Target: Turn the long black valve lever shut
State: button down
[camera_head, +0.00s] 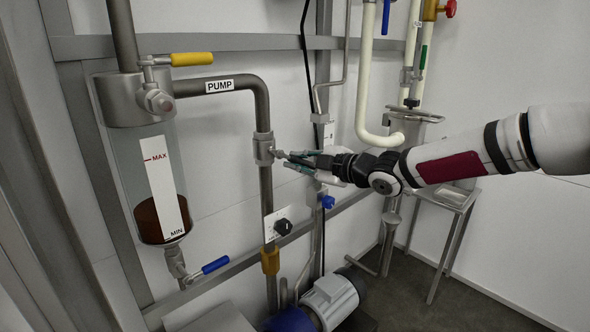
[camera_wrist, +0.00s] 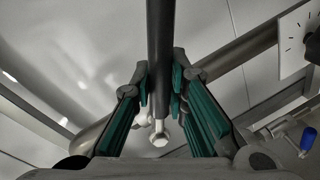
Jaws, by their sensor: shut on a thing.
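The long black lever (camera_wrist: 160,35) is a straight dark bar that runs down from the top middle of the wrist view and passes between my fingers. A hex bolt (camera_wrist: 160,138) shows just below its lower end. My gripper (camera_wrist: 161,82) has its green-padded fingers closed on the lever from both sides. In the head view my gripper (camera_head: 293,160) reaches in from the right to the grey valve body (camera_head: 264,148) on the vertical dark pipe below the PUMP label. There the fingers largely hide the lever, so its exact angle is hard to tell.
A glass tank (camera_head: 150,180) with a yellow-handled valve (camera_head: 192,59) and a blue-handled valve (camera_head: 215,265) stands left. A black knob (camera_head: 283,227) and a blue handle (camera_head: 327,202) sit below my gripper. A pump motor (camera_head: 330,298) stands on the floor. A metal stand (camera_head: 450,200) is at right.

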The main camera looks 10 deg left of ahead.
jog(key=n, duration=0.1)
jog(key=r+n+b, duration=0.1)
jog(key=r, duration=0.1)
jog(key=shift+w+d+n+t+h+b, duration=0.25)
jog(key=shift+w+n+t+h+b, duration=0.1)
jog(key=shift+n+t+h+b, duration=0.05)
jog(key=shift+r+n+t+b, duration=0.3)
jog(key=shift+r+n+b, duration=0.4)
jog(key=shift+n+b, duration=0.25)
jog(key=shift+r, duration=0.1)
jog(key=c, duration=1.6)
grip_release()
jog(key=shift+o, duration=0.2)
jog(key=v, duration=1.2)
jog(key=shift+r, duration=0.15)
jog(key=shift+h, duration=0.3)
